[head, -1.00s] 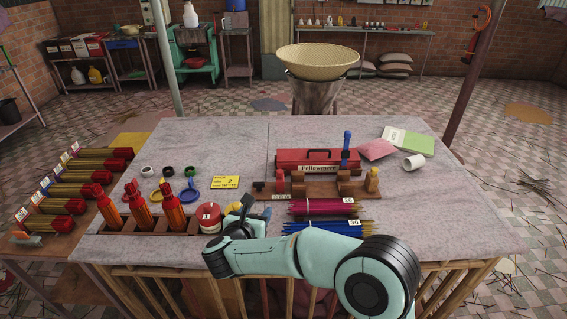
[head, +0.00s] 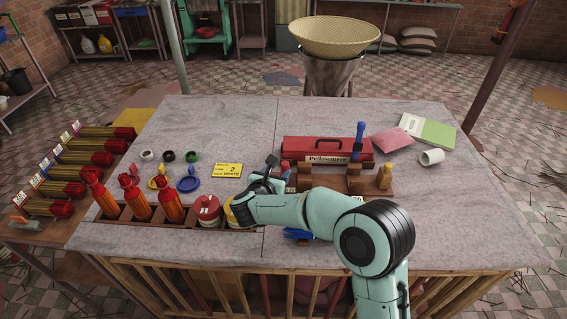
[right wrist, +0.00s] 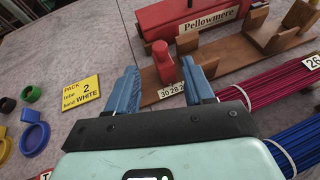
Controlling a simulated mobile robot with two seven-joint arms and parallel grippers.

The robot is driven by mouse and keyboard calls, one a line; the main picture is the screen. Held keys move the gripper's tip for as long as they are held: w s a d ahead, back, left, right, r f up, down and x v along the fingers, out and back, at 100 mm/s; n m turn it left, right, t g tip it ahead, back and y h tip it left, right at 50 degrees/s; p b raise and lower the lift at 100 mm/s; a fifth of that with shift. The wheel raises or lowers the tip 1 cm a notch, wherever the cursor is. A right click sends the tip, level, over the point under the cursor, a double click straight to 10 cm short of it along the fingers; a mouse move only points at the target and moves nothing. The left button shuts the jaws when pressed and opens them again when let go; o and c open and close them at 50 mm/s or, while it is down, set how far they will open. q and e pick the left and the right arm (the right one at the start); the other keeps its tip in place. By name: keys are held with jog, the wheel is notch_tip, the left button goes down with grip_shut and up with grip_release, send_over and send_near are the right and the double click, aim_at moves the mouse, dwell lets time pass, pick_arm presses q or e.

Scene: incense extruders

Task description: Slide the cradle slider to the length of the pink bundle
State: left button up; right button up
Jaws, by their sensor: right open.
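The wooden cradle (head: 326,184) lies before the red Pellowmere box. In the right wrist view, a red upright knob (right wrist: 163,62), seemingly its slider, stands at the cradle's left end by a number strip (right wrist: 171,91) partly reading "30 28". My right gripper (head: 274,172) is open at that end. In the right wrist view its blue fingers (right wrist: 158,76) lie either side of the knob in the picture; I cannot tell whether they touch it. The pink bundle (right wrist: 247,89), with a label 26 (right wrist: 313,62), lies right of the fingers; my arm hides it in the head view. My left gripper is out of view.
The red box (head: 325,149) stands behind the cradle. A blue bundle (head: 298,234) lies partly under my arm. A yellow card (head: 227,170) reads "2 WHITE". Coloured rings and a rack of orange extruders (head: 133,197) are at left. The slab's right front is clear.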

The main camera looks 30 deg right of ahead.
aim_at(285, 164)
jog(key=p+x, duration=0.1)
jog(key=x, duration=0.6)
jog(key=shift+w+d+f+p, duration=0.15)
jog(key=shift+w+p, duration=0.1)
jog(key=shift+p, duration=0.05)
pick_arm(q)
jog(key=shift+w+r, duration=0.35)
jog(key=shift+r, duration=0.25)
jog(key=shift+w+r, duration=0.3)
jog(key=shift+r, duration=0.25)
